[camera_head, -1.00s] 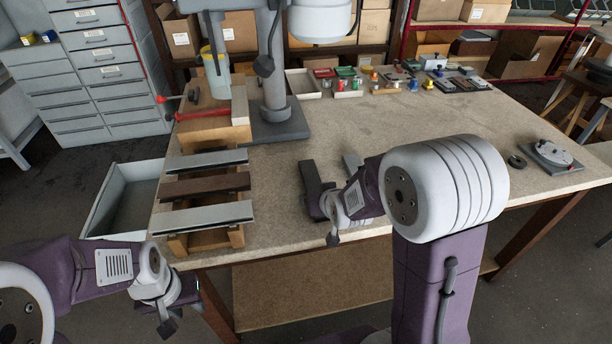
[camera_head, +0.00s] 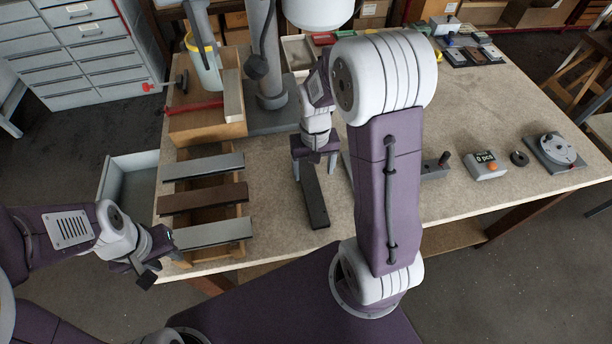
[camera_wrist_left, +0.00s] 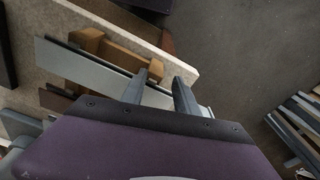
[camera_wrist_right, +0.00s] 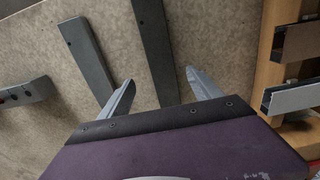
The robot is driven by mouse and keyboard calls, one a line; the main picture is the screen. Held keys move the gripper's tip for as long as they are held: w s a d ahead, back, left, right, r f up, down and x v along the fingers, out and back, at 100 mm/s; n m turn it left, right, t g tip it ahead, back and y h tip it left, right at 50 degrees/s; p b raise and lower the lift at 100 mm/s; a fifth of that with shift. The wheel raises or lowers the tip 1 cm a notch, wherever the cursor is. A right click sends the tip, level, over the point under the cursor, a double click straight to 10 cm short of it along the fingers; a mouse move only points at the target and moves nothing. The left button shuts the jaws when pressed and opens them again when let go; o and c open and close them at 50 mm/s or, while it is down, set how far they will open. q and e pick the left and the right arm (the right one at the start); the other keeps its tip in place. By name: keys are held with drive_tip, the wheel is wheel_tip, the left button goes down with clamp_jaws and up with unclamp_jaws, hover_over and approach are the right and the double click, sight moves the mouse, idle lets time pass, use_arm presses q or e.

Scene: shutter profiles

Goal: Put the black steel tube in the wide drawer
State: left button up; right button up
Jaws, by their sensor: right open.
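The black steel tube (camera_head: 314,203) looks like a dark flat bar lying on the table, its far end hidden under my right gripper (camera_head: 315,153). In the right wrist view the tube (camera_wrist_right: 153,45) runs between the two spread fingers of the right gripper (camera_wrist_right: 160,76); I cannot tell whether they touch it. A grey tube (camera_wrist_right: 86,58) lies beside it. An open grey drawer (camera_head: 113,185), perhaps the wide one, sticks out beyond the table's left edge and looks empty.
A wooden rack with silver (camera_head: 213,232) and brown (camera_head: 203,198) profiles stands between the tube and the drawer. Behind it are a wooden block (camera_head: 208,127) with a red-handled tool, and a drill press (camera_head: 268,85). A small display box (camera_head: 485,165) stands to the right.

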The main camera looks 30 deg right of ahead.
sight(312, 189)
drive_tip(key=shift+s+a+f, duration=0.15)
drive_tip(key=shift+s+f, duration=0.25)
drive_tip(key=shift+f, duration=0.2)
drive_tip(key=shift+s+a+f, duration=0.1)
drive_tip(key=shift+s+f, duration=0.25)
drive_tip(key=shift+f, duration=0.2)
drive_tip(key=shift+w+f, duration=0.1)
drive_tip(key=shift+f, duration=0.25)
drive_tip(key=shift+w+f, duration=0.15)
drive_tip(key=shift+w, duration=0.05)
drive_tip(key=f, duration=0.5)
drive_tip(key=shift+w, duration=0.25)
clamp_jaws()
